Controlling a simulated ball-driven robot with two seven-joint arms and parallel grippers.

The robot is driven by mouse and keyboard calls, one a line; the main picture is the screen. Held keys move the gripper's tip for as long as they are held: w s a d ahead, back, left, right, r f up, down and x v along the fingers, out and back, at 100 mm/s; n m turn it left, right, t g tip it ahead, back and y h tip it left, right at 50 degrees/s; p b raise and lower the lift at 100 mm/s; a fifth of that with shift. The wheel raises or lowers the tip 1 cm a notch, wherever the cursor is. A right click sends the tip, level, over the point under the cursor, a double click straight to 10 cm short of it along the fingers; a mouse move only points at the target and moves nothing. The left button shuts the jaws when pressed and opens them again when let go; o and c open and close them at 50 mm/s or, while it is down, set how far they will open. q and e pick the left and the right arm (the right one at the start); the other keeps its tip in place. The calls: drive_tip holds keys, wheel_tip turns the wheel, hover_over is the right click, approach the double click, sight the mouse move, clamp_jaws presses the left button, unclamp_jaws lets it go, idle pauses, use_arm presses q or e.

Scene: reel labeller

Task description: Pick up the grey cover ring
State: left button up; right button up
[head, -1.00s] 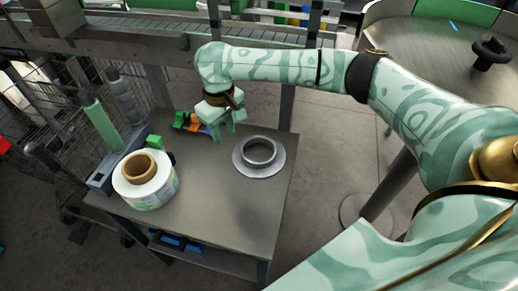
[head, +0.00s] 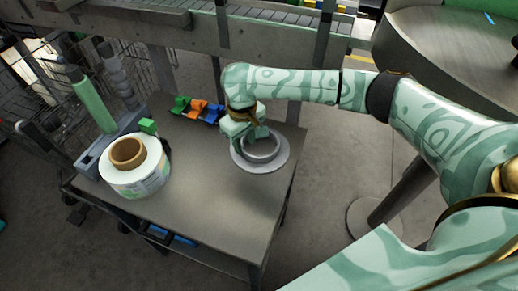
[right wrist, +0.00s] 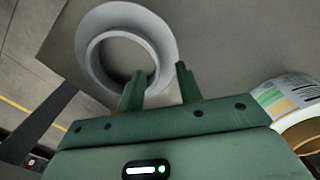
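The grey cover ring (head: 275,165) is a flat flange with a raised round collar, lying on the right part of the grey table. It also shows in the right wrist view (right wrist: 90,62), with its open hole facing up. My right gripper (head: 252,146) is over the left part of the ring and hides some of the collar. In the right wrist view the two green fingers of my right gripper (right wrist: 160,84) are apart, one over the hole side and one over the flange side. I cannot tell whether they touch the ring. My left gripper is not in view.
A white label reel (head: 135,180) with a brown core stands at the table's left, beside a green roller (head: 92,102). Small green, orange and blue bins (head: 198,108) sit at the table's back edge. The table's (head: 205,205) front middle is clear. A conveyor (head: 170,35) runs behind.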

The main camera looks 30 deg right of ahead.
sight(246, 152)
drive_tip(key=f+b, duration=0.2)
drive_tip(key=f, duration=0.1)
drive_tip(key=f+b, duration=0.1)
drive_tip(key=f, duration=0.1)
drive_tip(key=shift+w+d+f, duration=0.1)
drive_tip(key=shift+w+d, duration=0.1)
drive_tip(key=shift+w, duration=0.05)
drive_tip(key=shift+r, duration=0.2)
drive_tip(key=shift+c, duration=0.8)
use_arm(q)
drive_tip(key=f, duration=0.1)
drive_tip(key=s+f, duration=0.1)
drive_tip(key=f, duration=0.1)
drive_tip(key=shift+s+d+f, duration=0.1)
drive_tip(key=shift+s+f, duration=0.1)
use_arm(e)
clamp_jaws()
